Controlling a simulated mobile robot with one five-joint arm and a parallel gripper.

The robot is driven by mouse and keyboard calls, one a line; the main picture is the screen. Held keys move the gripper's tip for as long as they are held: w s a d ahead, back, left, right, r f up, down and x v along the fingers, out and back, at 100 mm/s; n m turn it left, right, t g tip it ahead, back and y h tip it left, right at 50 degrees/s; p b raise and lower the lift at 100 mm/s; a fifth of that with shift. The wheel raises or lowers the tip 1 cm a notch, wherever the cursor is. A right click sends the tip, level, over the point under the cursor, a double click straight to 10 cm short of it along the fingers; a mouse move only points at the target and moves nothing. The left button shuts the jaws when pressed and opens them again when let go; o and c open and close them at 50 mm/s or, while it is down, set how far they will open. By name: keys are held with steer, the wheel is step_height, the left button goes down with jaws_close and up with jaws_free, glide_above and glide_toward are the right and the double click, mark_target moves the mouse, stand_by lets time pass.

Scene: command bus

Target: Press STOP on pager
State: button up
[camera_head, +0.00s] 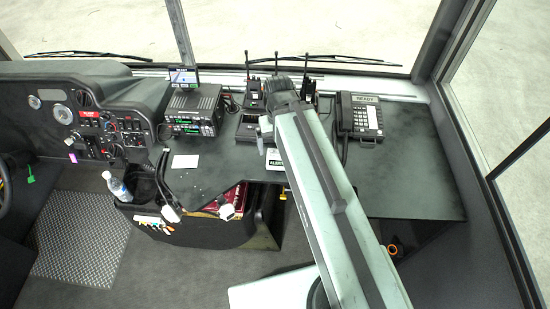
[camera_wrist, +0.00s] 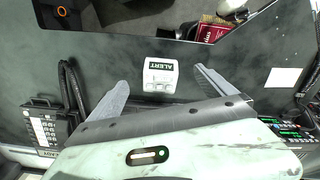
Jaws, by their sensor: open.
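The pager (camera_wrist: 160,74) is a small white box with a dark screen reading ALERT. It lies on the dark desk, and in the wrist view it appears upside down between my fingers. My gripper (camera_wrist: 160,79) is open, with one grey finger to each side of the pager and nothing held. Whether the fingers are above the desk or touching it cannot be told. In the head view the pager (camera_head: 275,160) shows just left of my arm, which covers part of the desk. No STOP lettering can be read on it.
A desk phone (camera_head: 360,117) stands right of my arm. A radio unit (camera_head: 194,110) with a small screen stands at the left, and handheld radios (camera_head: 254,93) with antennas stand behind. A white card (camera_head: 185,161) lies left. The desk's right part is clear.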

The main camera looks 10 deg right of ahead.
jaws_close()
steer(key=shift+d, duration=0.1)
stand_by(1.6)
